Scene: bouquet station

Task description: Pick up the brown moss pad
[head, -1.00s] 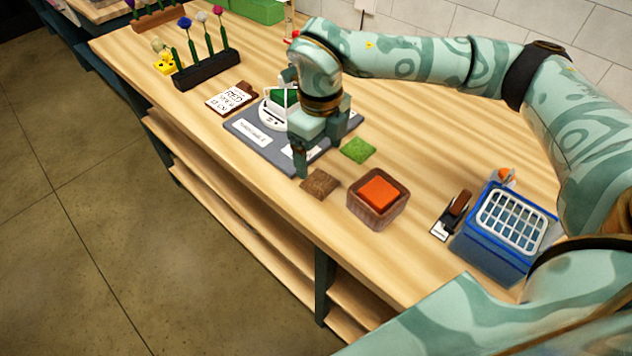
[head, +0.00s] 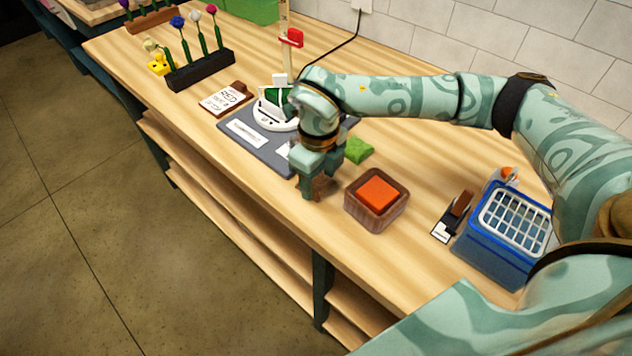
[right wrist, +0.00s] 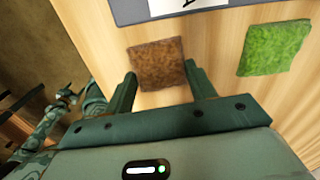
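The brown moss pad (right wrist: 158,63) lies flat on the wooden table in the right wrist view, near the table's front edge. In the head view most of the brown moss pad (head: 323,186) is hidden by my right gripper (head: 318,190). In the right wrist view my right gripper (right wrist: 160,82) is open, with one finger on either side of the pad's near part. I cannot tell whether the fingers touch it. A green moss pad (right wrist: 275,48) lies to the right of it and also shows in the head view (head: 358,150). My left gripper is not in view.
A wooden box with an orange top (head: 376,195) stands just right of the gripper. A grey mat (head: 262,148) with a white device lies behind it. A blue basket (head: 500,235) stands at the right. A black flower rack (head: 200,70) stands at the left.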

